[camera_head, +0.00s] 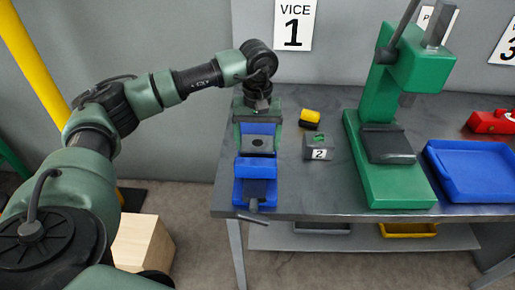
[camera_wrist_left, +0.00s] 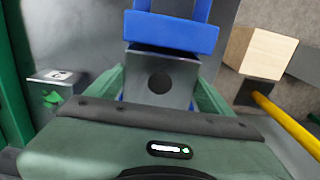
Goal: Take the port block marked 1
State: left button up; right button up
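A blue vice (camera_head: 256,168) stands at the bench's left end, under a wall sign reading VICE 1. A grey block (camera_head: 258,144) with a dark round hole sits between its jaws; no number shows on it. The block also shows in the left wrist view (camera_wrist_left: 157,82), behind the blue front jaw (camera_wrist_left: 170,32). My left gripper (camera_head: 258,128) is over the vice, its green fingers apart, one at each side of the block. Whether they touch it cannot be told. Another grey block (camera_head: 319,152), marked 2, lies right of the vice. My right gripper is out of view.
A yellow and black piece (camera_head: 309,119) lies behind the block marked 2. A green press (camera_head: 378,160) stands right of it, then a blue tray (camera_head: 470,188) and a red tool (camera_head: 490,122). A wooden box (camera_head: 143,245) is on the floor left of the bench.

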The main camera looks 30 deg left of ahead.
aim_at(258, 142)
pick_arm(q)
jog(key=c, duration=0.8)
jog(key=shift+r, duration=0.1)
jog(key=shift+c, duration=0.5)
jog(key=shift+w+r+p, duration=0.15)
jog(key=shift+r+p, duration=0.2)
jog(key=shift+r, duration=0.1)
notch_tip(258, 142, up, 7)
jog(key=p, duration=0.4)
jog(key=shift+r, duration=0.1)
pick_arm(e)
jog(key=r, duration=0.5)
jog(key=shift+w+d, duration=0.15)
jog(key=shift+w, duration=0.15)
